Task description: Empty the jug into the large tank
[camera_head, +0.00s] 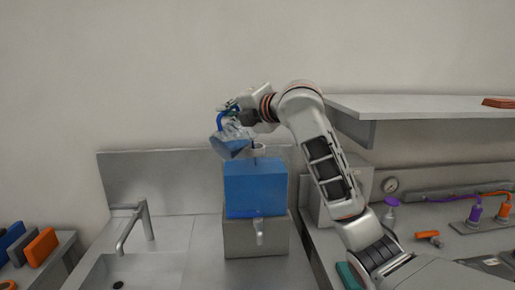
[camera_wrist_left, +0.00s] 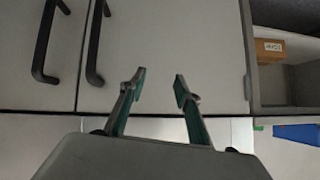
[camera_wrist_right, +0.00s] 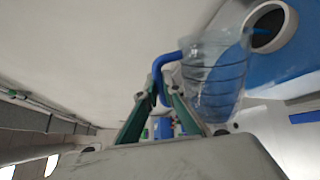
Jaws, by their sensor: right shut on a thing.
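The jug (camera_head: 234,144) is clear with a blue handle and has blue contents low in its tilted body. My right gripper (camera_head: 229,108) is shut on the blue handle and holds the jug above the tank. The large blue tank (camera_head: 254,188) stands on a grey base, with a tap at its front and a round opening on top. In the right wrist view the jug (camera_wrist_right: 214,78) lies beside the tank's white-rimmed dark opening (camera_wrist_right: 268,26), overlapping its edge. My left gripper (camera_wrist_left: 160,85) is open and empty, facing white cabinet doors.
A sink with a faucet (camera_head: 135,225) is left of the tank. A grey shelf (camera_head: 420,106) juts out at the right. Purple and orange fittings (camera_head: 475,212) and a gauge (camera_head: 390,184) stand on the right counter. Orange and blue blocks (camera_head: 40,247) are at far left.

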